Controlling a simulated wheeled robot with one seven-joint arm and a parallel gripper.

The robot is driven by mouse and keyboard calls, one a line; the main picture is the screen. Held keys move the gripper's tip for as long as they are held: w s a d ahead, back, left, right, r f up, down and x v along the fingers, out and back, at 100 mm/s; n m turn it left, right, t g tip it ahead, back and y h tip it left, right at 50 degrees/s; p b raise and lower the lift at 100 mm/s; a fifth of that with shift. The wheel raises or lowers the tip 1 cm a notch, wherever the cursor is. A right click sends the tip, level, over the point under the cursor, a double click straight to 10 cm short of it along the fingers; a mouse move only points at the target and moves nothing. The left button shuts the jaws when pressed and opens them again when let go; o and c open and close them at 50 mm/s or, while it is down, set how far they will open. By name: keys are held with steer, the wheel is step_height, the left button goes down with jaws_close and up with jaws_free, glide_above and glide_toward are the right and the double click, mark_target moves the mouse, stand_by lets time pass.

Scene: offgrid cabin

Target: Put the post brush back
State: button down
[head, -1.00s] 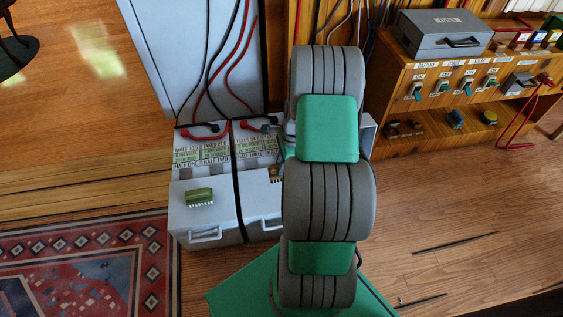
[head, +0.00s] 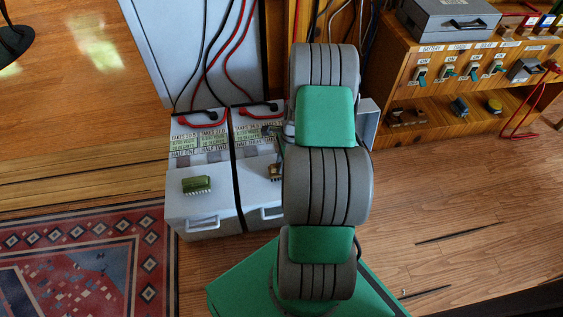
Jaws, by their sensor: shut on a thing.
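I cannot make out the post brush for certain. A small tan and dark thing (head: 275,172) shows at the left edge of my arm, over the right battery (head: 254,190); it is partly hidden, and I cannot tell whether it is the brush or whether it is held. My arm covers the right part of that battery. My gripper is hidden behind my arm. The left battery (head: 190,209) stands beside the right one, with red and black cables at its back.
A green block with pale pins (head: 197,185) lies on the left battery. A grey cabinet (head: 178,50) stands behind. At right, a wooden bench (head: 405,98) carries switches and a grey case (head: 447,22). Thin dark rods (head: 458,233) lie on the floor. A patterned rug (head: 70,262) is at left.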

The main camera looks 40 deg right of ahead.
steer(key=shift+f, duration=0.35)
stand_by(0.7)
steer(key=c, duration=1.1)
jaws_free()
steer(key=shift+c, duration=0.2)
steer(key=shift+r, duration=0.1)
